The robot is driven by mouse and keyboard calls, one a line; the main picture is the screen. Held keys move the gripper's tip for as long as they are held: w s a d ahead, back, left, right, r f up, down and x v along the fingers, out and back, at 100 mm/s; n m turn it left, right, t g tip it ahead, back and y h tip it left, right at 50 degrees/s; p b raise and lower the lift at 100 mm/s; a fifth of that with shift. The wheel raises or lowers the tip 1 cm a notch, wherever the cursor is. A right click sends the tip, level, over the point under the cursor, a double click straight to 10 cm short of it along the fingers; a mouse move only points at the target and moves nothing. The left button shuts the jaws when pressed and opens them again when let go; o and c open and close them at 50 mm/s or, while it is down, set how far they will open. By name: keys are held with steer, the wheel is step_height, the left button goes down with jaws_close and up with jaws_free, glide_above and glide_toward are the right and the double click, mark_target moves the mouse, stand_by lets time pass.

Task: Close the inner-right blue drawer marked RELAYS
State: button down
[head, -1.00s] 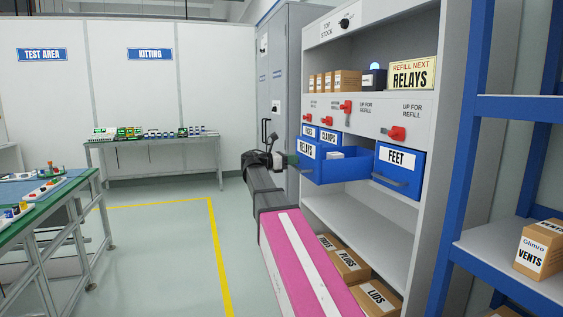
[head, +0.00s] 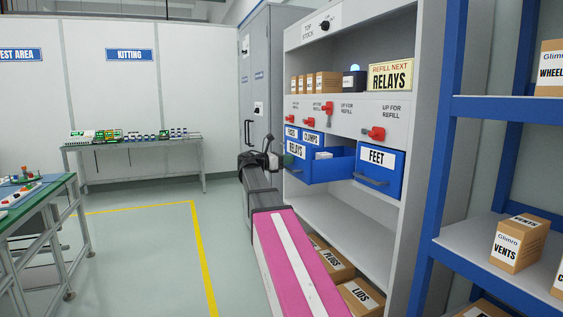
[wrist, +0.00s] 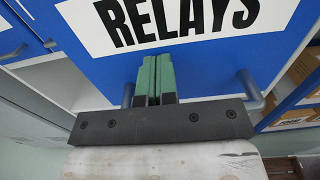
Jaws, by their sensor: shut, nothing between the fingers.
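The blue RELAYS drawer (head: 334,169) stands pulled out of the grey cabinet, with a white item visible inside it. Its label and blue front fill the top of the wrist view (wrist: 222,62). My gripper (wrist: 155,58) is shut and empty, its green fingertips at the drawer front just below the label, between the two ends of the grey handle (wrist: 256,95). Whether the tips touch the front cannot be told. In the head view my gripper (head: 275,158) is beside the drawer front, its fingertips mostly hidden.
The FEET drawer (head: 379,175) is right of it, also blue with a handle. The CLAMPS drawer (head: 311,138) and another small drawer sit behind it. Red levers (head: 373,133) are above. Open shelves with boxes lie below.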

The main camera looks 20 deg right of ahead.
steer(key=d, duration=2)
steer(key=shift+w+d, duration=0.25)
steer(key=shift+w, duration=0.1)
steer(key=shift+d, duration=0.1)
